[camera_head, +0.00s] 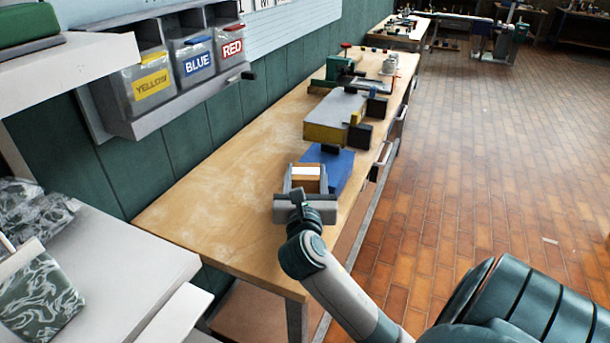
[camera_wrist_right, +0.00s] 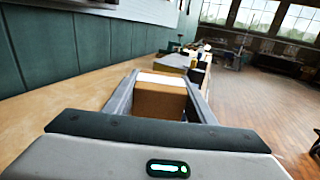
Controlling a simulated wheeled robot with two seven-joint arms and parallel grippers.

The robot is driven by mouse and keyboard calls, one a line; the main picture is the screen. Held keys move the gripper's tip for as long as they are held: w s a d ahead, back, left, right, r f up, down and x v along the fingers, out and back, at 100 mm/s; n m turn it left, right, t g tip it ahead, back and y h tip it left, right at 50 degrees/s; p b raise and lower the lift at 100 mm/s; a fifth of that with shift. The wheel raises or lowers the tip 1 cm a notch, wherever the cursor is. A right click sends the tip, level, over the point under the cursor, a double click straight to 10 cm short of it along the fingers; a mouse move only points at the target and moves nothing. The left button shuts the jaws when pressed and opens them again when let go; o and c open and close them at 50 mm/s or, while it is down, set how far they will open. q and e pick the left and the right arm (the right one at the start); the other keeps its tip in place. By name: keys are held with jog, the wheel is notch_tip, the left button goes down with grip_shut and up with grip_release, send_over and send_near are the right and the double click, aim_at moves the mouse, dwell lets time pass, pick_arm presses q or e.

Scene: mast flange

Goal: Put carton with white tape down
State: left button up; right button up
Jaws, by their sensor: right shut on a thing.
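The carton with white tape (camera_head: 307,178) is a small brown box with a white strip across its top. My right gripper (camera_head: 305,183) is shut on it, with one finger on each side. In the right wrist view the carton (camera_wrist_right: 160,97) sits between the two grey fingers (camera_wrist_right: 161,95). In the head view it is over the workbench, by a blue mat (camera_head: 338,168). I cannot tell whether its underside touches the surface. My left gripper is not in view.
The wooden workbench (camera_head: 215,205) is bare at its near left. Beyond the mat stand a grey and yellow block (camera_head: 335,112) and a green vice (camera_head: 338,70). Labelled bins (camera_head: 195,60) hang on the wall. A white shelf (camera_head: 130,255) is at the left.

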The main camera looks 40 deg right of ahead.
jog(key=shift+a+f, duration=0.1)
jog(key=shift+a, duration=0.25)
jog(key=s+a+f+n+t+y, duration=0.1)
jog(key=s+a+f+n+y, duration=0.1)
jog(key=a, duration=0.6)
jog(key=s+a+f+n+t+y, duration=0.2)
jog(key=a+y, duration=0.4)
jog(key=a, duration=0.3)
jog(key=s+a+f+n+t+y, duration=0.2)
jog(key=s+a+n+y, duration=0.2)
jog(key=a, duration=0.5)
jog(key=shift+f+n+y, duration=0.35)
jog(key=shift+n+y, duration=0.05)
jog(key=shift+n, duration=0.1)
